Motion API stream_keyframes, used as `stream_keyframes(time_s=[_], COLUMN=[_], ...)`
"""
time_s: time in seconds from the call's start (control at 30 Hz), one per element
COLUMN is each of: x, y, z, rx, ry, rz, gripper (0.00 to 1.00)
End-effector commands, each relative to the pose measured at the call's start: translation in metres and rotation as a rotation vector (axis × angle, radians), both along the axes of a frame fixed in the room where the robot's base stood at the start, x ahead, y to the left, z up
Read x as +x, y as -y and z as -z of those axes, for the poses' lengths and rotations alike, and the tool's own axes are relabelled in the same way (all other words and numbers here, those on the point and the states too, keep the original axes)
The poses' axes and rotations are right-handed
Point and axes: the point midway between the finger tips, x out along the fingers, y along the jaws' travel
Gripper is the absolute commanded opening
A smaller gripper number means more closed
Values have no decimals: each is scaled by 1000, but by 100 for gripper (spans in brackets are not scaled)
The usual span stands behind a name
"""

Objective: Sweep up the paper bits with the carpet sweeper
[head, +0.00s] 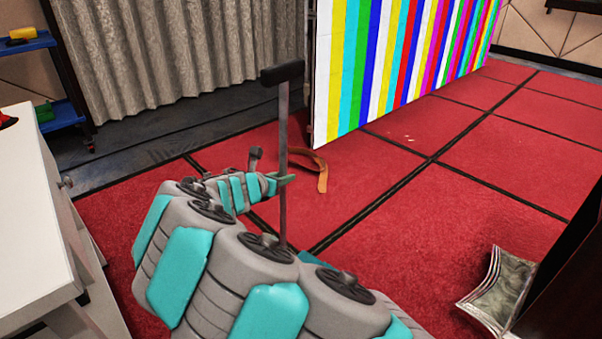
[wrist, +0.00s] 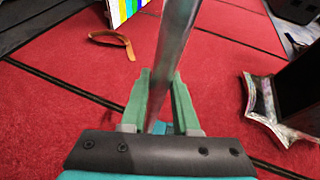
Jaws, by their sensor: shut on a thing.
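The carpet sweeper's upright pole (head: 283,140) with its dark T-shaped handle (head: 282,72) stands in front of the striped wall. My gripper (head: 285,180) is shut on the pole, partway down it. In the wrist view the pole (wrist: 174,60) runs up between the green fingers of my gripper (wrist: 160,100). The sweeper's head is hidden behind my arm in the head view and is out of sight in the wrist view. Small pale paper bits (head: 409,138) lie on the red carpet near the foot of the striped wall.
A video wall (head: 400,60) with coloured stripes stands at the back. A brown strap (head: 322,175) lies on the carpet near its left end. A white cabinet (head: 30,210) is at left, a blue cart (head: 60,110) behind it. A crumpled silvery object (head: 497,288) lies at right.

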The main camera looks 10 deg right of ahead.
Motion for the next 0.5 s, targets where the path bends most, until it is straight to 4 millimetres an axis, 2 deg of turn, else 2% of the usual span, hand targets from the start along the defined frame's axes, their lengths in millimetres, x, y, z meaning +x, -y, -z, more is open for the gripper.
stream_keyframes(time_s=[0.03, 0.17, 0.3, 0.5], x=[-1, -5, -9, -12], y=[-12, -27, -38, -44], z=[-5, -9, -15, -18], rx=[1, -2, -4, -8], ry=[0, -3, -3, -1], rz=[12, 58, 98, 124], gripper=[0, 0, 0, 0])
